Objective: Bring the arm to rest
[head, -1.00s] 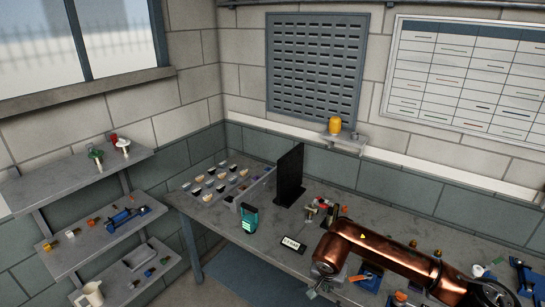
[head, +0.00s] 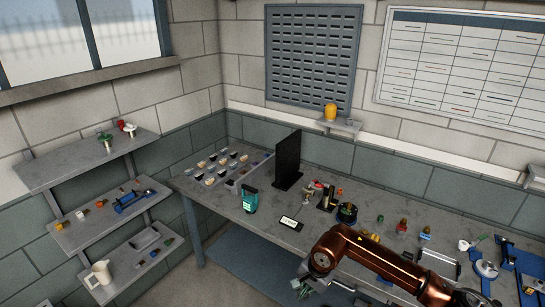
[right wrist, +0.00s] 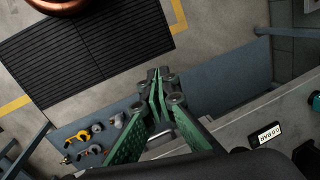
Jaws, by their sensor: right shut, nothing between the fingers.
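My right arm (head: 385,262), copper-coloured, reaches in from the lower right in the head view. Its gripper (head: 303,292) hangs at the front edge of the workbench, partly cut by the picture's bottom. In the right wrist view the green-sided fingers of the gripper (right wrist: 160,82) meet at their tips, with nothing between them. They point out over the floor, apart from the bench. My left gripper is not in view.
The workbench (head: 232,207) carries a black upright panel (head: 289,160), a teal device (head: 250,198), a small display (head: 291,223) and several small parts. Shelves (head: 88,162) stand at the left. A dark floor mat (right wrist: 85,50) lies in open floor.

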